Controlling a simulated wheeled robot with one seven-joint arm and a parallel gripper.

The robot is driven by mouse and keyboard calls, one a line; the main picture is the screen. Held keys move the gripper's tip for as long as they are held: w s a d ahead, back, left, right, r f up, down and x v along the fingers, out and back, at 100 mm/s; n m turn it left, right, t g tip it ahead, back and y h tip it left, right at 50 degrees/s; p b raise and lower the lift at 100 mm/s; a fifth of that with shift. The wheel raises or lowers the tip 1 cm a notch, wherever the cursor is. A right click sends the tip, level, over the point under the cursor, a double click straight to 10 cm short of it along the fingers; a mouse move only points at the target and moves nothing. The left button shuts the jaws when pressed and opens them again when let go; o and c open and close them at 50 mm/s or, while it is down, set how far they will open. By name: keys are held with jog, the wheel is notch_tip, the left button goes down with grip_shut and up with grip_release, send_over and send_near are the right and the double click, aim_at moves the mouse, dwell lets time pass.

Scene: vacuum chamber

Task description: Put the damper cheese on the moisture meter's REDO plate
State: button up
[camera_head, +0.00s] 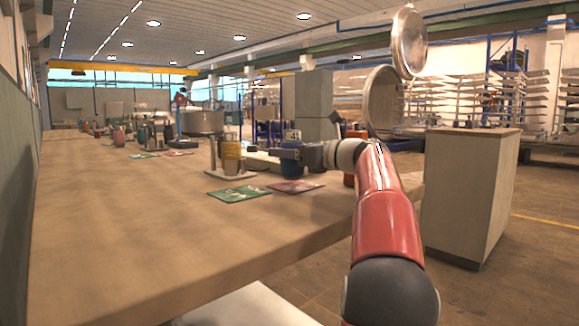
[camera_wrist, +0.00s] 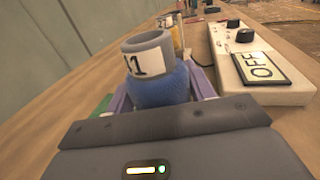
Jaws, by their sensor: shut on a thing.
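My gripper (camera_wrist: 160,97) is shut on a blue yarn cheese (camera_wrist: 160,88) with a grey tube top, seen in the wrist view. The tube bears a white label that ends in "1"; its first character is hard to read. In the head view the blue cheese (camera_head: 297,168) is upright at my gripper (camera_head: 290,155), by the red plate (camera_head: 297,187); contact with the plate cannot be told. A green plate (camera_head: 239,194) lies to the left. The pale meter box (camera_wrist: 262,92) has a display reading OFF and dark knobs. Plate lettering is too small to read.
A yellow cheese (camera_head: 231,156) stands on a small stand behind the green plate. The bench's near left part is clear. A cabinet (camera_head: 465,195) and an open chamber (camera_head: 383,102) are at right.

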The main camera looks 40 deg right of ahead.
jog(key=shift+f, duration=0.8)
jog(key=shift+f, duration=0.1)
jog(key=o, duration=1)
jog(key=shift+f, duration=0.1)
jog(key=shift+r, duration=0.2)
jog(key=p+v, duration=0.1)
jog(key=v, duration=0.9)
jog(key=shift+s+d, duration=0.1)
jog(key=shift+s, duration=0.2)
jog(key=shift+s+d+f, duration=0.1)
jog(key=shift+s+d, duration=0.1)
jog(key=shift+s, duration=0.45)
